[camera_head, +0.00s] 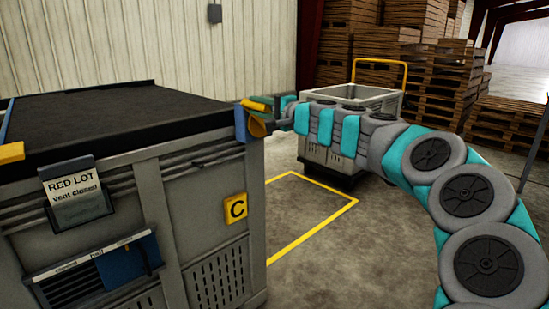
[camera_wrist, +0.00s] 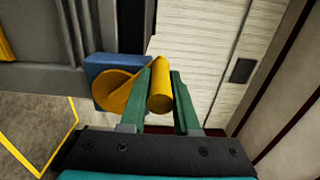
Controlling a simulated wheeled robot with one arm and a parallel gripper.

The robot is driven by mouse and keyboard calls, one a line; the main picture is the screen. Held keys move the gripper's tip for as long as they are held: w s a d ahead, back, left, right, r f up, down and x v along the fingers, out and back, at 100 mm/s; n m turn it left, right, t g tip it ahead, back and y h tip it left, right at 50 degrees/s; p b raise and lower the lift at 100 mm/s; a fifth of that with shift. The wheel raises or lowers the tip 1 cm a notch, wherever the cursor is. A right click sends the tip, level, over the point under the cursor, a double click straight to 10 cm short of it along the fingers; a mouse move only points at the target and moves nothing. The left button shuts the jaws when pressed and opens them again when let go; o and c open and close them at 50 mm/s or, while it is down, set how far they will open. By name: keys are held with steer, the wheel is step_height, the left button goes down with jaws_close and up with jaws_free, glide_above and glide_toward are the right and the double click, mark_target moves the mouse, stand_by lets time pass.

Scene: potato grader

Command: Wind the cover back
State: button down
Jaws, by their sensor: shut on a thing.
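The dark cover (camera_head: 105,115) lies over the visible top of the large grey bin (camera_head: 205,195). A yellow crank (camera_head: 257,127) sits on a blue block (camera_head: 240,124) at the bin's right corner. My gripper (camera_head: 272,107) reaches it from the right. In the wrist view, the green fingers (camera_wrist: 161,75) are shut on the crank's yellow cylindrical handle (camera_wrist: 160,98), one on each side. The crank's round yellow hub (camera_wrist: 115,90) shows left of them, against the blue block (camera_wrist: 100,66).
The bin front has a "RED LOT vent closed" sign (camera_head: 75,194), a blue vent slide (camera_head: 125,262) and a yellow C plate (camera_head: 236,208). A grey crate trolley (camera_head: 318,152) stands behind my arm. Yellow floor lines (camera_head: 318,232) mark clear floor; pallets (camera_head: 435,85) are stacked behind.

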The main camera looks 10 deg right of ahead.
steer(key=shift+w+d+r, duration=0.5)
steer(key=shift+d+r, duration=0.05)
steer(key=shift+d, duration=0.15)
steer(key=shift+w+d+r, duration=0.45)
steer(key=shift+d+r, duration=0.05)
steer(key=shift+d, duration=0.15)
steer(key=w+d, duration=0.2)
steer(key=d, duration=0.1)
steer(key=shift+w+r, duration=0.1)
steer(key=shift+r, duration=0.2)
